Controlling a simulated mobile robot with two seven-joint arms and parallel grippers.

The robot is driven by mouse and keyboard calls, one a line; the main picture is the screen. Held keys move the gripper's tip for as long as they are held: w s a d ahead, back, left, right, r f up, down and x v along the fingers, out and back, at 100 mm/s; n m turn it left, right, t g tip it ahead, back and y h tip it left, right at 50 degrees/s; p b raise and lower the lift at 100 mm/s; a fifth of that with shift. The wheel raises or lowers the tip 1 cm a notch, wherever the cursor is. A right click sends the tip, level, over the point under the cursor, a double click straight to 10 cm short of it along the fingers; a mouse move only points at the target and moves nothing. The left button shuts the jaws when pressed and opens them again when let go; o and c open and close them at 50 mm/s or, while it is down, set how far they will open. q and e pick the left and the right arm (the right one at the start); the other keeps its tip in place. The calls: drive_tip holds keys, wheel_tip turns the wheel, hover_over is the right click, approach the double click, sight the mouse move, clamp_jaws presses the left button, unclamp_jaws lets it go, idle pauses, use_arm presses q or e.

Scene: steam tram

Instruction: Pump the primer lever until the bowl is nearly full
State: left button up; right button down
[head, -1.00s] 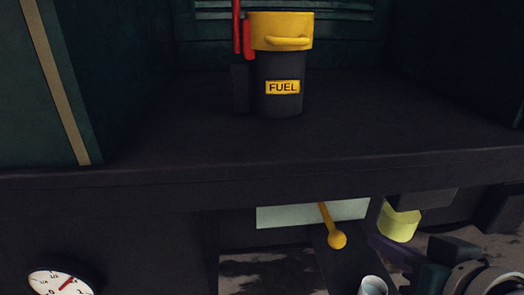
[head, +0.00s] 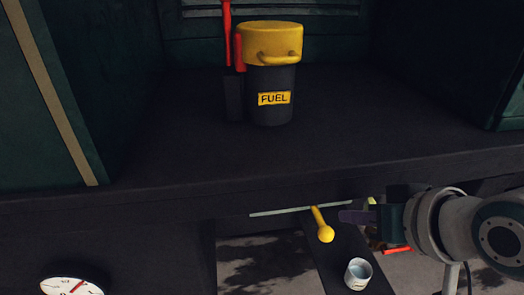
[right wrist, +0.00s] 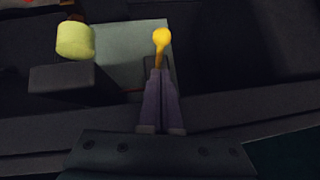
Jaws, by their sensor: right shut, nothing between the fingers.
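A yellow lever with a ball knob (head: 325,234) juts from below the dark shelf's front edge in the head view. I take it as the primer lever. Its knob also shows in the right wrist view (right wrist: 161,37), just past my fingertips. My right gripper (head: 346,216) is shut and empty, its purple fingers just right of the lever; I cannot tell whether they touch it. A small pale cup (head: 357,274), possibly the bowl, is below the lever; its fill level is unclear. My left gripper is out of view.
A dark canister (head: 270,98) marked FUEL, with a yellow top, stands on the shelf (head: 180,150) beside red handles (head: 227,35). A round gauge (head: 75,287) is at lower left.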

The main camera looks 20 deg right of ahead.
sight(319, 213)
drive_tip(key=b+x, duration=0.2)
drive_tip(key=x, duration=0.5)
drive_tip(key=shift+w+f+b, duration=0.1)
drive_tip(key=shift+w+b, duration=0.1)
drive_tip(key=shift+b, duration=0.15)
